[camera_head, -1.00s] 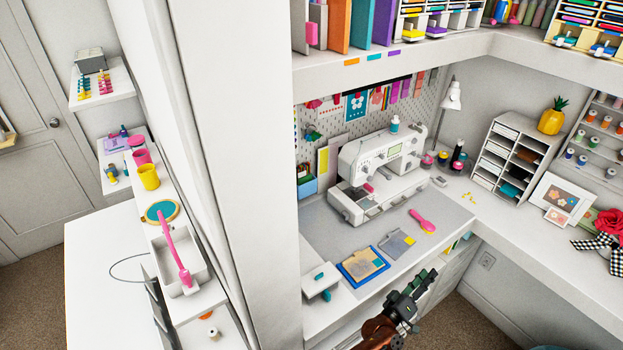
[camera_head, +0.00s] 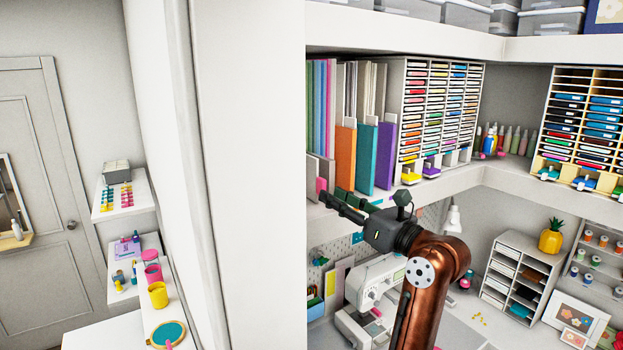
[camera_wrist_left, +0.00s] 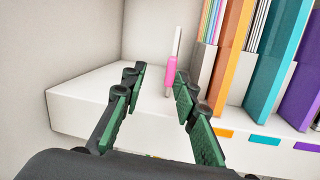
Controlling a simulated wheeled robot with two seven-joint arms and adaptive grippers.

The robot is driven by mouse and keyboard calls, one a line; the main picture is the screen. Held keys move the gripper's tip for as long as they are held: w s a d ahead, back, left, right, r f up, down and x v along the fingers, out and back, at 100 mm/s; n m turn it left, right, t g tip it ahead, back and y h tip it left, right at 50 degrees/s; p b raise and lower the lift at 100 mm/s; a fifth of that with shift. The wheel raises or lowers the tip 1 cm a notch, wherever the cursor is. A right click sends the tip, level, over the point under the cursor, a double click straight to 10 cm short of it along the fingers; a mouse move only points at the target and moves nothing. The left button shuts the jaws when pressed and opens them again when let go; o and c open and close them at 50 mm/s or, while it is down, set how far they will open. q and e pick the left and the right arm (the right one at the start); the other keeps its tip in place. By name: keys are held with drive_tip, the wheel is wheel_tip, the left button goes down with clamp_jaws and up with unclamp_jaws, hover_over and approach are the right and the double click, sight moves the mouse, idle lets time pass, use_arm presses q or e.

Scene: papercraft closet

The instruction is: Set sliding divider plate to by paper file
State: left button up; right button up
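A thin upright pale plate with a pink front piece, likely the sliding divider plate (camera_wrist_left: 171,67), stands on the shelf in the left wrist view. Its pink part also shows in the head view (camera_head: 321,185) at the shelf's left end. The paper files stand to its right: orange (camera_head: 345,157), teal (camera_head: 367,158) and purple (camera_head: 385,155). My left gripper (camera_wrist_left: 158,80) is open at the shelf's front edge. Its fingers are apart, with the plate standing beyond the gap between them; contact cannot be told. My right gripper is out of view.
The shelf (camera_wrist_left: 85,100) has free room left of the plate, up to a side wall. A rack of ink pads (camera_head: 437,115) stands right of the files. The sewing machine (camera_head: 370,290) is below, on the desk. A tall white wall panel (camera_head: 250,180) bounds the left.

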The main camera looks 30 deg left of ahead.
sight(325, 184)
use_arm(q)
drive_tip(key=w+a+h+p, duration=0.1)
drive_tip(key=w+a+r+t, duration=0.1)
drive_tip(key=a, duration=0.1)
drive_tip(key=w+a+t+h+p, duration=0.1)
drive_tip(key=a, duration=0.1)
drive_tip(key=shift+w+a+r+h+p, duration=0.1)
drive_tip(key=shift+w+r+h+p, duration=0.05)
drive_tip(key=shift+w+h+p, duration=0.2)
drive_tip(key=shift+w+a, duration=0.2)
drive_tip(key=shift+a, duration=0.05)
drive_tip(key=c, duration=0.3)
clamp_jaws()
